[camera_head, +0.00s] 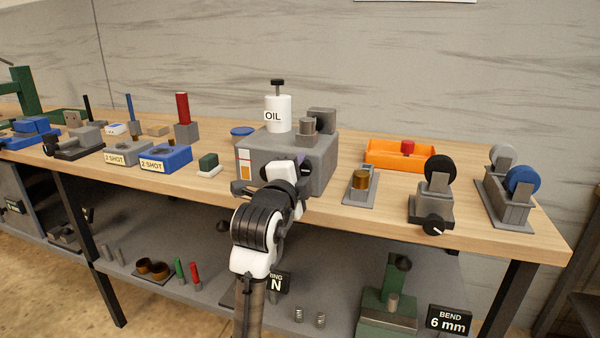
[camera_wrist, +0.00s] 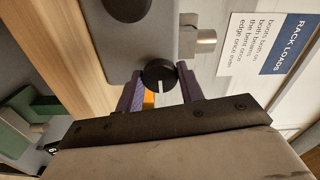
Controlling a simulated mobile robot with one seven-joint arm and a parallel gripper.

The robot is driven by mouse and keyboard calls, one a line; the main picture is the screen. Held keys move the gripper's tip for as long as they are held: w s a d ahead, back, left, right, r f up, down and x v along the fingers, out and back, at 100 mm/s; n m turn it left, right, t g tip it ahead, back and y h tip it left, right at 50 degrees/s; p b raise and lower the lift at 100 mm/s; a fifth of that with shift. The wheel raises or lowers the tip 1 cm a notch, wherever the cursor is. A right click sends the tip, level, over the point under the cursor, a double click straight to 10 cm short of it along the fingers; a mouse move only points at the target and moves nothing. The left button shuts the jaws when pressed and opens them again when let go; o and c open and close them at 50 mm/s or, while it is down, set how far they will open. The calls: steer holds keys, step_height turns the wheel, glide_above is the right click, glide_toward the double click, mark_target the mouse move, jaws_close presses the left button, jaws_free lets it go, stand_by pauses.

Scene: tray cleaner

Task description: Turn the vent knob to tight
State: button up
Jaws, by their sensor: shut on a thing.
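The vent knob (camera_wrist: 158,74) is round and black with a white pointer line. In the wrist view it sits at the edge of a grey housing, and its pointer faces down the picture. My gripper (camera_wrist: 160,88) is shut on the knob, with one purple-grey finger on each side. No marking for tight is readable. In the head view my gripper (camera_head: 284,176) reaches the front of the grey housing (camera_head: 318,160) on the bench, and my wrist hides much of that face.
A white OIL bottle (camera_head: 278,114) stands on the housing. A larger black knob (camera_wrist: 128,5) and a silver cylinder (camera_wrist: 200,40) are close to my fingers. An orange tray (camera_head: 400,163) and a brass-coloured cylinder in a grey holder (camera_head: 360,194) stand to the right.

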steer(key=o, duration=1)
steer(key=b+v, duration=0.1)
steer(key=v, duration=1.3)
